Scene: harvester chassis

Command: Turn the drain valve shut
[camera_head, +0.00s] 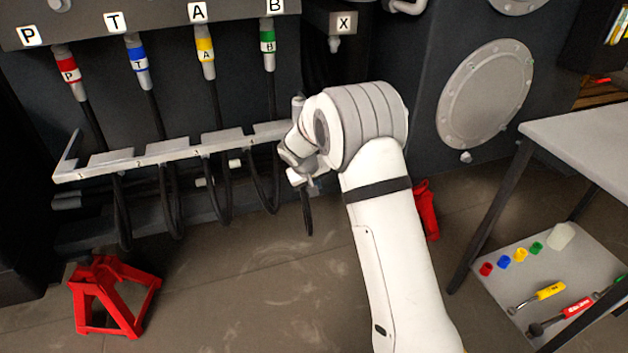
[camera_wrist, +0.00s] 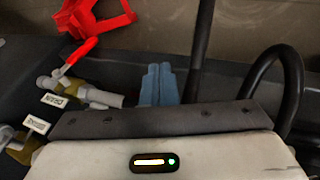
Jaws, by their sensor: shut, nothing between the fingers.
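The drain valve (camera_wrist: 87,96) shows at the left in the wrist view, with a brass-coloured body and grey pipe ends. A white tag (camera_wrist: 54,101), apparently reading DRAIN, is beside it. Its red lever (camera_wrist: 78,55) slants up and to the right from the valve. My gripper (camera_wrist: 158,72) is shut and empty, its blue-grey fingers side by side to the right of the valve and apart from the lever. In the head view I cannot make out the valve or my fingers; my white arm covers that area.
Red stands (camera_head: 112,295) are on the floor, one also behind the lever in the wrist view (camera_wrist: 100,14). Dark hoses hang at a bracket (camera_head: 160,153) left of my arm and near my fingers. A grey table (camera_head: 585,140) with a lower shelf stands right.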

